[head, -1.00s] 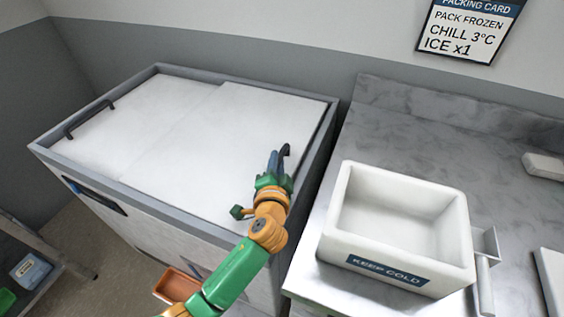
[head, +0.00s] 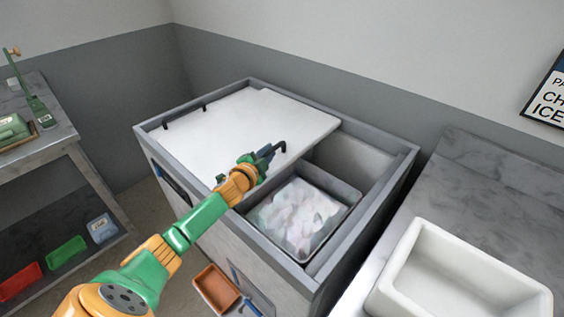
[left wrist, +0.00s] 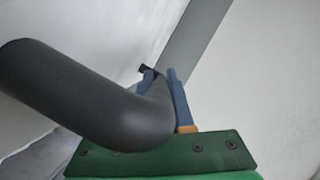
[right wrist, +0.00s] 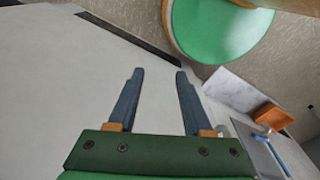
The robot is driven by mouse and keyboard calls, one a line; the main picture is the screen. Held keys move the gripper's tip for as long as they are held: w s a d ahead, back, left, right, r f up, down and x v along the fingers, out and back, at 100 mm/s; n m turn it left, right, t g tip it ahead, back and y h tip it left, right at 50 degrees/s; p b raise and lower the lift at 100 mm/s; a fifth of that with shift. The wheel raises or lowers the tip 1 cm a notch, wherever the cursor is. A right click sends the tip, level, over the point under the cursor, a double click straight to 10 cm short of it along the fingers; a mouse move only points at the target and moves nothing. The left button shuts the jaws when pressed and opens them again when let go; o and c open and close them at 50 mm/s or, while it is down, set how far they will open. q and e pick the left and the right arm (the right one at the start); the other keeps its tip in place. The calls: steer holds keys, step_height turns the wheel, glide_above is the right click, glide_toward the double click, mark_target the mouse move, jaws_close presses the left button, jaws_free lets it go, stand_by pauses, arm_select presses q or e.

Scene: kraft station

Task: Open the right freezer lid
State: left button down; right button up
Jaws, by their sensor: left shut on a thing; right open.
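The right freezer lid (head: 285,117) is a white panel slid to the left, lying over the left part of the chest freezer (head: 382,205). My left gripper (head: 266,156) is shut on the lid's dark handle (head: 281,147). In the left wrist view the thick dark handle (left wrist: 75,95) passes between the fingers of my left gripper (left wrist: 160,75). The freezer's right side is uncovered and shows a grey bin (head: 352,200) with pale frozen contents. My right gripper (right wrist: 160,72) is open and empty in the right wrist view, and out of the head view.
A white cold box (head: 440,290) stands on the marble counter (head: 485,190) right of the freezer. An orange tray (head: 217,288) sits low at the freezer's front. A shelf table (head: 60,150) with several small bins stands at the left. A wall borders the freezer's back.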

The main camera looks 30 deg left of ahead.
arm_select(q)
steer(key=shift+w+a, duration=0.1)
steer(key=shift+a, duration=0.45)
steer(key=c, duration=0.8)
jaws_free()
steer(key=v, duration=0.7)
steer(key=shift+p, duration=0.35)
